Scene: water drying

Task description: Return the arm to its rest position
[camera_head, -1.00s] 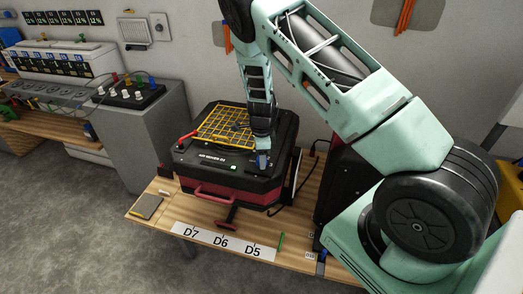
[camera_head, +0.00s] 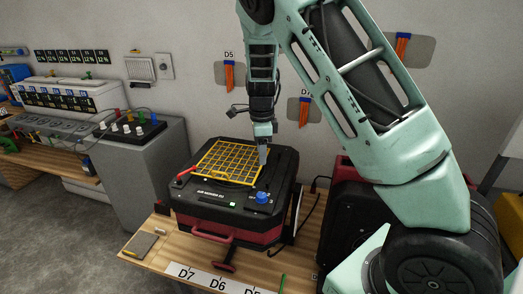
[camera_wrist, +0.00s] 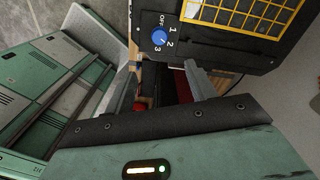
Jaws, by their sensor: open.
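My gripper (camera_head: 264,155) hangs above the right side of the black and red air washer (camera_head: 190,205), which stands on the wooden table. In the wrist view my gripper (camera_wrist: 160,85) has its two fingers apart with nothing between them. A blue knob (camera_head: 262,197) sits on the machine's front right top. In the wrist view the blue knob (camera_wrist: 159,37) is beside the markings OFF, 1, 2 and 3, clear of the fingers. A yellow grid (camera_head: 228,162) covers part of the machine's top.
A second black and red case (camera_head: 345,225) stands to the right, partly behind my arm. A grey cabinet (camera_head: 140,175) with a control box (camera_head: 130,128) is on the left. Orange items hang on the wall behind. The table's front holds a label strip (camera_head: 200,275).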

